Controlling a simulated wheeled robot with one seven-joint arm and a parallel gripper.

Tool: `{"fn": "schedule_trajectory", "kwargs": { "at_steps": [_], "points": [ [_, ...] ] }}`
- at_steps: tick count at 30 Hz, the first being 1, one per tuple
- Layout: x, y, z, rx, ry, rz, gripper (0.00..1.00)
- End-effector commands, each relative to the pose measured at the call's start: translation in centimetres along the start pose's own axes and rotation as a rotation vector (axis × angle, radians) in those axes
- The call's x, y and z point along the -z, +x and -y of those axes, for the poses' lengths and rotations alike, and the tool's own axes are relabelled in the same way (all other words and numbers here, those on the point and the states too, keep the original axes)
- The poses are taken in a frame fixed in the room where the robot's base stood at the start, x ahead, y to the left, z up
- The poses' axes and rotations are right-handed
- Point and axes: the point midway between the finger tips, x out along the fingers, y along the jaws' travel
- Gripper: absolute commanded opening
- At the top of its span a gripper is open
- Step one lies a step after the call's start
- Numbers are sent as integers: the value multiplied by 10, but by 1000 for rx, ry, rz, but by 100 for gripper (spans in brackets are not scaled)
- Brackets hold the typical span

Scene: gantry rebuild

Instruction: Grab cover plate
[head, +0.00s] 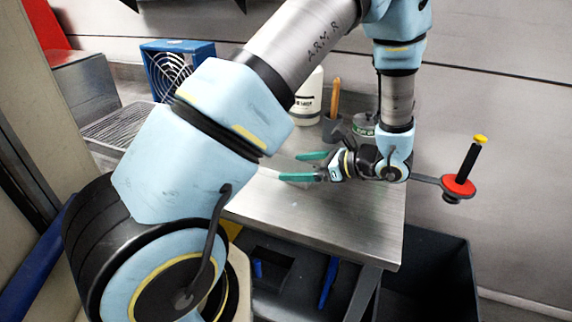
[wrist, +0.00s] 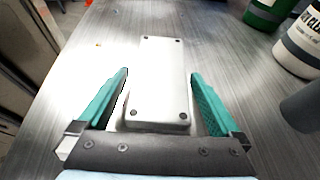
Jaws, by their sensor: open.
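The cover plate (wrist: 160,80) is a pale grey metal rectangle with a dark fastener or hole at each corner. It lies on the metal bench, lengthwise away from me in the wrist view. My gripper (wrist: 159,74) is open, with one teal finger on each side of the plate's nearer half. A gap shows between each finger and the plate, and I see no contact.
The bench (head: 330,218) has a white bottle (head: 308,97), a dark cup (head: 333,128) and a small tin (head: 364,123) at its back. A blue fan (head: 178,66) stands back left. A dark bin (head: 440,270) is below right. The bench around the plate is clear.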

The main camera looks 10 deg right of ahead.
Motion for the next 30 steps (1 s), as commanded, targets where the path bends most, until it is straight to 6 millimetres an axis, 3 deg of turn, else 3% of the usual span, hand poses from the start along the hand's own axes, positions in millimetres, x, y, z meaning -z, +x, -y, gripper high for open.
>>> {"fn": "schedule_trajectory", "kwargs": {
  "at_steps": [1, 6, 14, 30],
  "points": [
    [-8, 6, 0, -5, 0, 1, 100],
    [-4, 24, 0, 0, 0, 0, 100],
    [-3, 28, 0, 0, -1, 0, 100],
    [-3, 27, 0, 0, -1, 0, 40]
  ]
}}
